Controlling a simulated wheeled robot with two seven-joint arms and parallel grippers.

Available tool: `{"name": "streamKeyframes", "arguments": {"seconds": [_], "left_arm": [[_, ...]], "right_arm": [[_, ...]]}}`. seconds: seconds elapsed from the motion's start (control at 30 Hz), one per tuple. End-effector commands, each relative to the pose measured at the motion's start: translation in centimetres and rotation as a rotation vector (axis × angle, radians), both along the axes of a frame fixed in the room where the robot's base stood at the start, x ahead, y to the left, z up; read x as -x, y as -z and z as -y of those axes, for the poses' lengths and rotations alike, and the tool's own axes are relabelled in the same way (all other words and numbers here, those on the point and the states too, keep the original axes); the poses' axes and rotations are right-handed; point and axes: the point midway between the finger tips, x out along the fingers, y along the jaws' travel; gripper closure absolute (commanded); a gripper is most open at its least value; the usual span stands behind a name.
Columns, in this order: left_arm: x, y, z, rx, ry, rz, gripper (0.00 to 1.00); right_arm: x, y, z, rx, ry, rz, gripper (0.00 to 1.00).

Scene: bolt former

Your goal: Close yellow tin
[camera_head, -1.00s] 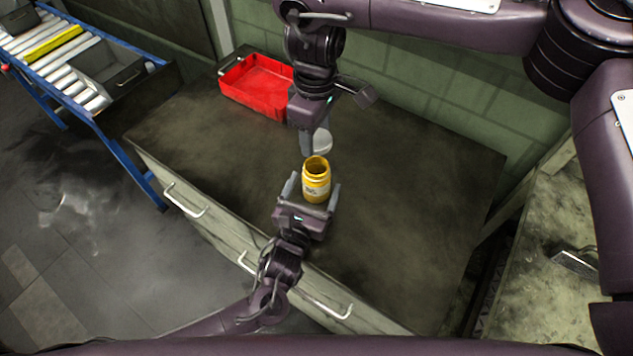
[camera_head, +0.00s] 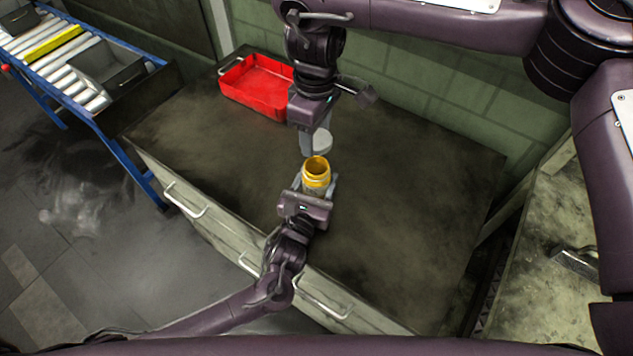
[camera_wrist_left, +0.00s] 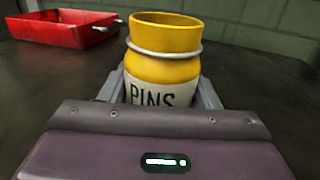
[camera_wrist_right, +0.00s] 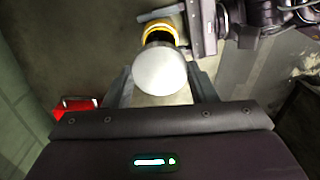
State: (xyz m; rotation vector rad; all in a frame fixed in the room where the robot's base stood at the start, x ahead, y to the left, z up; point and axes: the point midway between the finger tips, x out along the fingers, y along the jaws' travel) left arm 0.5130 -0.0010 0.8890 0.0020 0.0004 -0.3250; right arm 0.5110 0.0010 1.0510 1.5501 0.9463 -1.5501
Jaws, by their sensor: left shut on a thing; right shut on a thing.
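The yellow tin (camera_head: 316,176) stands upright on the worktop, its round mouth open at the top. In the left wrist view the tin (camera_wrist_left: 165,65) shows a white label reading "PINS". My left gripper (camera_head: 317,187) is shut on the tin's body from the near side. My right gripper (camera_head: 317,143) points down just behind the tin and is shut on a round, pale grey lid (camera_head: 322,142). In the right wrist view the lid (camera_wrist_right: 160,71) sits between the fingers, with the tin (camera_wrist_right: 159,32) just beyond it. The lid is apart from the tin's mouth.
A red tray (camera_head: 236,93) lies at the back left of the dark worktop (camera_head: 400,200). The worktop right of the tin is clear. A roller conveyor (camera_head: 50,55) with a grey bin (camera_head: 108,70) stands to the left. A green wall (camera_head: 440,100) rises behind.

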Motion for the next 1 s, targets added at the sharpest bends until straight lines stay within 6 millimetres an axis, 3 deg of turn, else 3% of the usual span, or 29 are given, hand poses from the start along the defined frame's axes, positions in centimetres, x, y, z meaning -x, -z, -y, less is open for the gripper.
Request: {"name": "streamKeyframes", "arguments": {"seconds": [0.1, 0.17, 0.53, 1.0], "left_arm": [[0.0, 0.0, 0.0, 0.0, 0.0, 0.0, 0.85], [0.0, 0.0, 0.0, 0.0, 0.0, 0.0, 0.85], [0.0, 0.0, 0.0, 0.0, 0.0, 0.0, 0.85], [0.0, 0.0, 0.0, 0.0, 0.0, 0.0, 0.85]], "right_arm": [[0.0, 0.0, 0.0, 0.0, 0.0, 0.0, 0.69], [0.0, 0.2, 0.0, 0.0, 0.0, 0.0, 0.69], [0.1, 4.8, 0.0, 0.0, 0.0, -0.002, 0.69], [0.0, 5.0, 0.0, 0.0, 0.0, 0.001, 0.69]]}}
